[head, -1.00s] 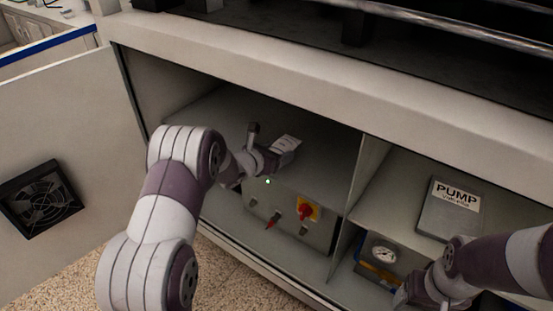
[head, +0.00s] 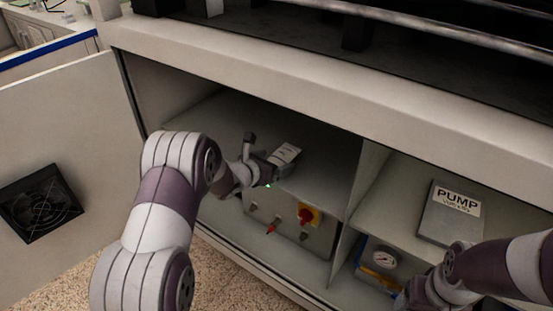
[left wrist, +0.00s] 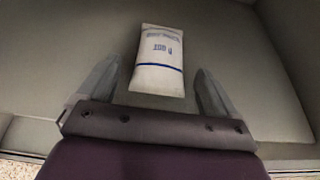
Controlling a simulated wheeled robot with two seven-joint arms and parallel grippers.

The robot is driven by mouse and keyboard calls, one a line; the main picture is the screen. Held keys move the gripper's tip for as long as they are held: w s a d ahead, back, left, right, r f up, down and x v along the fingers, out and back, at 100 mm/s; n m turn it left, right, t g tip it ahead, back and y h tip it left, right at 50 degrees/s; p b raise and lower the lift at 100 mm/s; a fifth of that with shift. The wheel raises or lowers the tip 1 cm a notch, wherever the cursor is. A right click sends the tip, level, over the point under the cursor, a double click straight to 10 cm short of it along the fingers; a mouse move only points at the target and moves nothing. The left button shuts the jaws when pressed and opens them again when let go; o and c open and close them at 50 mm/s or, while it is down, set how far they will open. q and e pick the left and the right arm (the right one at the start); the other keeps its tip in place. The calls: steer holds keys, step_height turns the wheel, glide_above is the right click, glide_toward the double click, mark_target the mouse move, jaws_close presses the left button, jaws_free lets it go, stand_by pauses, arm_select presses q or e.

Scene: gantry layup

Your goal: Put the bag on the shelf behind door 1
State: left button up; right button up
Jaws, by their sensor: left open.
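The bag (head: 286,153) is a small white packet with a blue stripe and print. It lies on the grey shelf (head: 225,119) in the left compartment, behind the open door (head: 75,120). No door number is readable. In the left wrist view the bag (left wrist: 157,75) lies lengthwise ahead of my left gripper (left wrist: 158,66). The fingers are open, one on each side of the bag's near half, with gaps between. In the head view my left gripper (head: 272,167) is at the bag's near end. My right arm shows at lower right; its fingers are not visible.
Below the shelf stands a control box with a red and yellow knob (head: 306,217). A divider (head: 362,180) separates the right compartment, holding a grey box labelled PUMP (head: 452,212) and a gauge (head: 384,258). The door carries a black fan (head: 39,203).

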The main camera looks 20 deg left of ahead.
arm_select(q)
steer(key=s+a+r+n+g+y+p, duration=0.1)
steer(key=s+a+r+n+g+y, duration=0.1)
steer(key=s+n, duration=0.55)
steer(key=s+a+r+n+g+y+p, duration=0.1)
steer(key=s+a+r+n+y, duration=0.1)
steer(key=s+n, duration=0.5)
steer(key=s+d+n+g, duration=0.2)
steer(key=s+n+g, duration=0.2)
steer(key=s+n, duration=0.5)
steer(key=s+d+n+g, duration=0.3)
steer(key=s+n, duration=0.6)
steer(key=n, duration=0.7)
steer(key=shift+s+d+f+g+y, duration=0.3)
steer(key=shift+s+g, duration=0.1)
steer(key=shift+g, duration=0.3)
